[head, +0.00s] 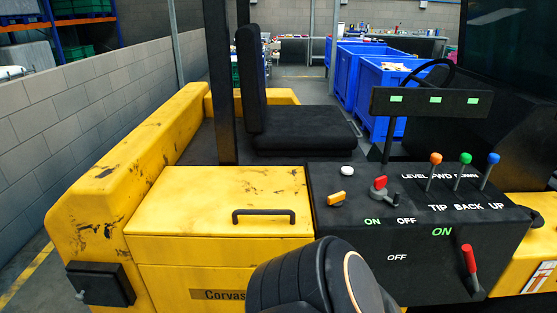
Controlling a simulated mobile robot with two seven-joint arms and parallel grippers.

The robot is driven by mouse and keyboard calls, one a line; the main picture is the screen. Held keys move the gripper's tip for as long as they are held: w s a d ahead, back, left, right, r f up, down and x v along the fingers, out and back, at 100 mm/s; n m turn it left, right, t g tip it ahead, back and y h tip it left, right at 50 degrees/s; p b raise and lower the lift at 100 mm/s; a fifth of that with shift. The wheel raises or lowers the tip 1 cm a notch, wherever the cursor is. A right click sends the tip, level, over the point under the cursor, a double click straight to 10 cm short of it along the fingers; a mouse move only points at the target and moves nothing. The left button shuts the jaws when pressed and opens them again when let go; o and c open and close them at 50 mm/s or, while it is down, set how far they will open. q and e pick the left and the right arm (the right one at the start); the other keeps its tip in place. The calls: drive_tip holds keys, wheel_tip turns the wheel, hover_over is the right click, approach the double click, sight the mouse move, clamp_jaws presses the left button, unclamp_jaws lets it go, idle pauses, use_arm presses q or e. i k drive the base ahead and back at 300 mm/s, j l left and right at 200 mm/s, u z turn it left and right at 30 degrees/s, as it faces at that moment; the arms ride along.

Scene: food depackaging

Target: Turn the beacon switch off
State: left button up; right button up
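A black control panel (345,235) sits on the yellow vehicle in the head view. It bears a yellow-orange knob (337,198), a red key-like switch (380,187) and a white round button (347,170). Green ON and white OFF labels lie just in front of the knob and switch. A red-handled lever (469,259) is on the panel's front face, below a second green ON; its OFF label is to the left. No beacon label is readable, so I cannot tell which control is the beacon switch. Neither gripper is in view; a dark arm link of mine covers the bottom centre.
Levers with orange (435,158), green (466,158) and blue (493,158) tops stand at the panel's right. A black seat (290,138), steering wheel (430,70) and post (220,90) rise behind. A handle (264,213) sits on the yellow cover left of the panel.

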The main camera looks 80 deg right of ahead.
sight(334, 201)
drive_tip(key=z, duration=2.9)
